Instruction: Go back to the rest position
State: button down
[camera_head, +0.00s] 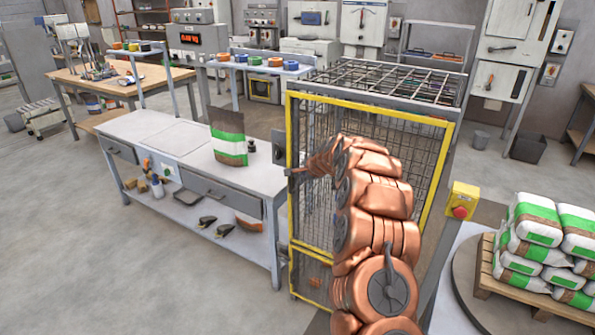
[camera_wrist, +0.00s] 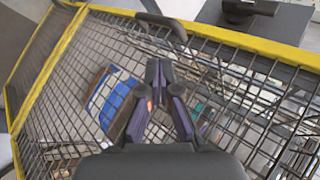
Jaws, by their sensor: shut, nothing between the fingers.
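My gripper (camera_wrist: 158,75) shows in the wrist view with its dark and purple fingers together and nothing between them. It is in front of the yellow-framed mesh cage door (camera_wrist: 60,65), close to a dark curved handle (camera_wrist: 162,27) on the frame. Whether the fingers touch the handle or mesh cannot be told. In the head view my copper-coloured arm rises in front of the mesh cage (camera_head: 420,150) and bends left at the top. The gripper itself is small there, near the cage's left yellow post.
A grey workbench (camera_head: 130,135) with a green and white bag (camera_head: 229,146) stands left of the cage. A red button on a yellow box (camera_head: 462,200) and a pallet of sacks (camera_head: 490,290) stand at the right. The floor at the front left (camera_head: 80,270) is clear.

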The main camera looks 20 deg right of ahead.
jog(key=s+a+r+n+g+y, duration=0.25)
jog(key=s+a+r+n, duration=0.45)
jog(key=s+a, duration=0.55)
jog(key=s+a+r+n+g, duration=0.35)
jog(key=s+a, duration=0.35)
jog(key=s, duration=0.5)
jog(key=s+d+n+g+h, duration=0.1)
jog(key=s+d+n+g, duration=0.1)
jog(key=s, duration=1.8)
jog(key=s+d+f+n+g+h, duration=0.1)
jog(key=s+d+n+g+h, duration=0.1)
jog(key=s, duration=1.9)
jog(key=n+g, duration=0.1)
jog(key=n, duration=0.1)
jog(key=shift+n, duration=0.35)
